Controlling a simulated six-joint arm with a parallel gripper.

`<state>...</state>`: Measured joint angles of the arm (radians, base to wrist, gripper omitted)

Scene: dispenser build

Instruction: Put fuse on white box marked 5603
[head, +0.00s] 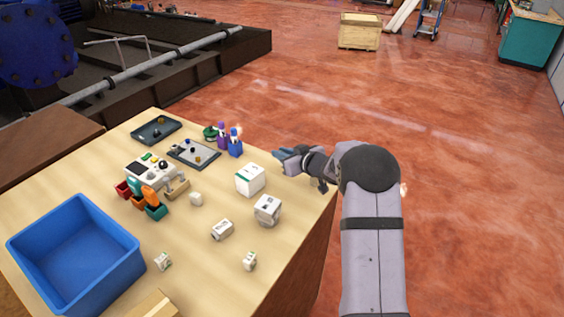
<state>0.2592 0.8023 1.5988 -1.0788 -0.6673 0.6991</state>
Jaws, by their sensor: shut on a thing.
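My gripper (284,156) is at the right edge of the table, above and to the right of the largest white box (251,179). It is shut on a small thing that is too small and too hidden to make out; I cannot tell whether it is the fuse. Another white box-like block (267,210) stands in front of the largest one. A smaller white block (222,230) lies to its left. I cannot read the number 5603 on any of them.
A blue bin (128,245) fills the table's front left. A dispenser-like device (146,172) with coloured bins, two dark trays (157,130) (204,156) and blue and purple bottles (235,150) stand behind. Small white pieces (249,261) (162,261) lie in front. Clear wood lies between them.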

